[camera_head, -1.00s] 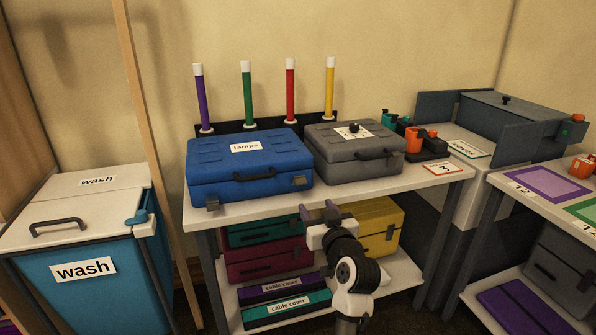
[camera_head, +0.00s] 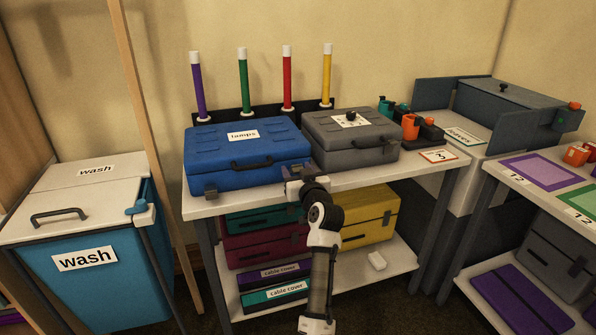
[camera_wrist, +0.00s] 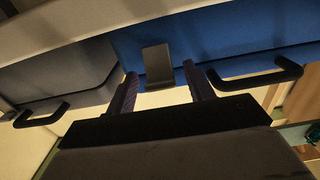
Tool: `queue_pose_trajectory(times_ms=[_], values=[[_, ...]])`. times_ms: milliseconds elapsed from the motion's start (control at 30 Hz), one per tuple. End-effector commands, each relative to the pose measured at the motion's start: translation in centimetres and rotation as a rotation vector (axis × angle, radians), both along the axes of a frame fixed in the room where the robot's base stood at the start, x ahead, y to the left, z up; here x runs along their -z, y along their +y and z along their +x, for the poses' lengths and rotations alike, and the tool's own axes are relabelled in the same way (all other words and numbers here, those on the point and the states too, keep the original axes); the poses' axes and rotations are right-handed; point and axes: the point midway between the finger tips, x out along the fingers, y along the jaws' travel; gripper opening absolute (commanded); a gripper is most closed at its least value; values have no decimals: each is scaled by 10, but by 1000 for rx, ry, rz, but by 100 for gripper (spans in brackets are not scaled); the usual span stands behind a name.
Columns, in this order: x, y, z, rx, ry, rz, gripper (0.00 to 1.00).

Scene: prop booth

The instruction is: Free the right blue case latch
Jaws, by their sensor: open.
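The blue case (camera_head: 225,150), labelled "lamps", lies shut on the table top. Its dark handle (camera_head: 252,162) and left latch (camera_head: 211,191) show on the front; the left latch hangs at the lower edge. The right latch is hidden behind my gripper in the head view. In the wrist view, the right latch (camera_wrist: 157,62) is a dark tab on the blue front (camera_wrist: 235,38), with the handle (camera_wrist: 255,76) to its right. My gripper (camera_wrist: 161,84) is open, one finger towards each side of the latch. Contact cannot be told. My gripper (camera_head: 293,178) also shows at the case's right front corner.
A grey case (camera_head: 330,130) stands close on the right; it also shows at the left of the wrist view (camera_wrist: 60,75). The table's front edge (camera_head: 385,180) runs just below my gripper. Several cases fill the shelf below. A wash bin (camera_head: 85,265) stands at the left.

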Motion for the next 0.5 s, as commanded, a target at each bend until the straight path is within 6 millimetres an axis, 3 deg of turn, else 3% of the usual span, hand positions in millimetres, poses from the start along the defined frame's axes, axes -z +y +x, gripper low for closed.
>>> queue_pose_trajectory(times_ms=[167,500], values=[[0,0,0,0,0,0,53],[0,0,0,0,0,0,8]])
